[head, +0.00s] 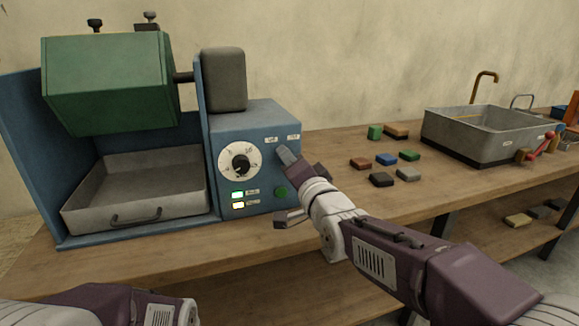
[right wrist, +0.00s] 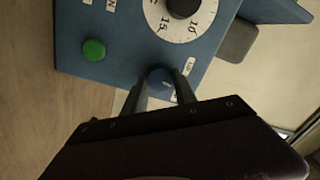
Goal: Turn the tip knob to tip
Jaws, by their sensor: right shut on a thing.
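The tip knob (right wrist: 160,77) is a small dark blue knob on the blue control panel, seen in the right wrist view. My right gripper (right wrist: 162,88) has a finger on either side of it and is shut on it. In the head view my right gripper (head: 287,156) reaches the panel's upper right and hides the knob. The machine's green drum (head: 108,85) hangs at the upper left above a grey metal tray (head: 135,188), which looks empty. Only part of my left arm shows at the bottom left; its gripper is out of view.
The panel (head: 252,130) also has a white dial with a black knob (head: 240,165), a green button (head: 281,192) and two lit displays. Several coloured blocks (head: 386,160) lie on the wooden bench to the right, before a metal sink (head: 470,145). The bench between panel and blocks is clear.

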